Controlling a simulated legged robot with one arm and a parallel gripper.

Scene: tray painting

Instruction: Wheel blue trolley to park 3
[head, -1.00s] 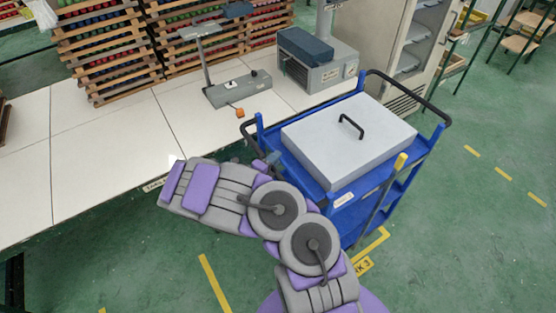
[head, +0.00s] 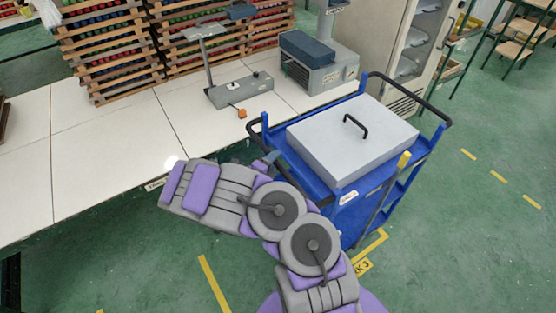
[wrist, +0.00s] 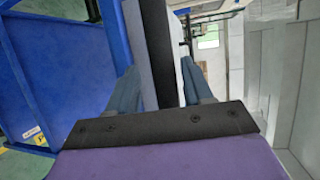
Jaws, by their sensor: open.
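The blue trolley (head: 345,228) stands right of my arm, beside the white bench, with black handles at both ends and a grey lidded box (head: 350,150) on top. A yellow floor line and a label (head: 362,267), partly hidden and ending in "K 3", show at its near foot. My gripper (head: 272,158) is at the trolley's left end, near the left handle, mostly hidden behind my arm. In the wrist view my gripper (wrist: 160,88) is open, with a dark bar (wrist: 157,45) between its fingers. The blue trolley side (wrist: 60,70) fills the left there. Contact cannot be told.
The white bench (head: 105,150) runs along the left and back, bearing wooden racks (head: 105,50), a grey stand (head: 238,88) and a grey machine (head: 318,65). Green floor with yellow dashes (head: 499,176) is clear on the right.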

